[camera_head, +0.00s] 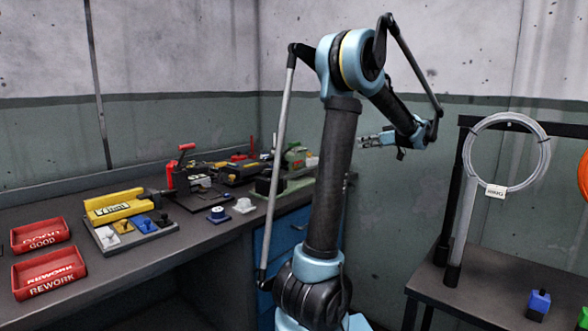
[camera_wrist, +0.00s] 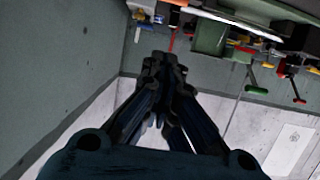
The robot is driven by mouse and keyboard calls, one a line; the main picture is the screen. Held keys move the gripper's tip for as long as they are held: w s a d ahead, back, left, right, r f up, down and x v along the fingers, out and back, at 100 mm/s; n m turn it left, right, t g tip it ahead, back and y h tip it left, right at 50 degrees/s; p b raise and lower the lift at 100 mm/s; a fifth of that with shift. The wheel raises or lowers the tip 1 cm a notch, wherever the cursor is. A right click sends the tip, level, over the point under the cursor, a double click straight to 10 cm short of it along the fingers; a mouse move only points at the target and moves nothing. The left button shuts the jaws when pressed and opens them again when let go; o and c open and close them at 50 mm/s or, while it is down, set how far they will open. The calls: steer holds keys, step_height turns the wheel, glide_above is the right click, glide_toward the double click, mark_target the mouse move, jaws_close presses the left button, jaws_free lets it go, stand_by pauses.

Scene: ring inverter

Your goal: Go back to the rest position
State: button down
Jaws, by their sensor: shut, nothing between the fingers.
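My gripper (camera_head: 366,142) is at the end of my raised blue and black arm in the head view. It is up in the air, to the right of the workbench (camera_head: 120,267) and apart from it. In the wrist view my gripper's fingers (camera_wrist: 163,62) are together, with nothing held between them. The wrist view looks toward the walls, and the bench items show upside down along its top edge.
Two red trays (camera_head: 50,272) marked GOOD and REWORK lie at the bench's left. Several tools and fixtures, including a yellow block (camera_head: 113,205), stand along it. At right, a dark stand (camera_head: 480,265) carries a hanging cable coil (camera_head: 548,160) and a blue block (camera_head: 538,303).

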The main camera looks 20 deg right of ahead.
steer(key=s+a+f+m+g+h, duration=0.1)
steer(key=s+a+f+g, duration=0.2)
steer(key=a, duration=0.8)
steer(key=s+a+f+m+g, duration=0.1)
steer(key=s+a+f+g, duration=0.2)
steer(key=a, duration=0.7)
steer(key=s+a+f+m+g+h, duration=0.1)
steer(key=s+a+f, duration=0.35)
steer(key=a, duration=0.65)
steer(key=s+a+f+m+g+h, duration=0.1)
steer(key=s+a+f+h, duration=0.2)
steer(key=s+f, duration=0.5)
steer(key=s+a+f+m+g+h, duration=0.2)
steer(key=s+f, duration=0.7)
steer(key=s, duration=0.6)
steer(key=shift+a+f+m+h, duration=0.15)
steer(key=shift+a+m+h, duration=0.25)
steer(key=shift+a, duration=0.5)
